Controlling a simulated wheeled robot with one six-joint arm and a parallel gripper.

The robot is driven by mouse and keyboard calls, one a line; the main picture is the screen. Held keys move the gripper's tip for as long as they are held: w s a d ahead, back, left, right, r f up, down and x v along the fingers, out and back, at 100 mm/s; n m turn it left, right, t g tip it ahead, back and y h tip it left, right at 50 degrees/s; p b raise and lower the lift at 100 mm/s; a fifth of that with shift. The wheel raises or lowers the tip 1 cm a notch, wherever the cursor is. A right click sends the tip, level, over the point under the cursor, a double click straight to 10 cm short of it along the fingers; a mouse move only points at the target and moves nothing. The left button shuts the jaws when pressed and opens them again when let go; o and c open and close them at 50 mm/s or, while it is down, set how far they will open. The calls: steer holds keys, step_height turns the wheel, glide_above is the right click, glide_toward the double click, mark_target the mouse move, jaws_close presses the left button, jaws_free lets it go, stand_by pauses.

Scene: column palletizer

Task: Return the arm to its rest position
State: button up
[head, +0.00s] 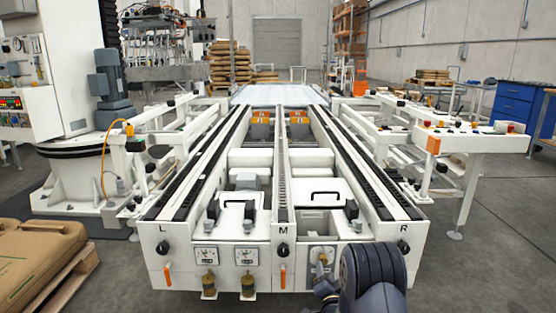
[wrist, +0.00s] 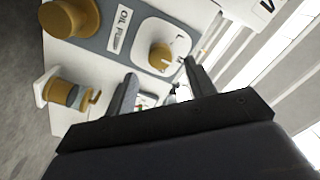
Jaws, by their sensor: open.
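My gripper (wrist: 158,70) is open in the wrist view, with its two dark fingers apart and nothing visibly held between them. A yellow rotary knob (wrist: 161,56) on a white plate, beside a label reading "OIL PUMP", shows just beyond the fingers. In the head view my dark arm reaches in from the bottom right, and its end is by the knob (head: 322,258) on the machine's front panel, right of centre. The arm partly covers that corner of the panel. I cannot tell whether a finger touches the knob.
The white conveyor machine (head: 180,270) fills the middle, with orange-handled valves (head: 168,272) and brass fittings (head: 248,285) projecting from its front. Brown sacks (head: 40,258) lie on a pallet at left. A control desk (head: 470,138) stands at right. Floor at lower right is clear.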

mark_target(324, 262)
steer(key=w+b, duration=0.1)
steer(key=w, duration=0.4)
steer(key=shift+w+b, duration=0.25)
steer(key=shift+b, duration=0.05)
steer(key=shift+s+n, duration=0.15)
steer(key=shift+n, duration=0.25)
steer(key=n, duration=0.4)
steer(key=shift+n, duration=0.3)
steer(key=n, duration=0.6)
steer(key=shift+s+r+n, duration=0.1)
steer(key=shift+s+n, duration=0.05)
steer(key=shift+n, duration=0.15)
steer(key=s+p, duration=0.2)
steer(key=s, duration=0.5)
steer(key=shift+s+p, duration=0.3)
steer(key=shift+p, duration=0.1)
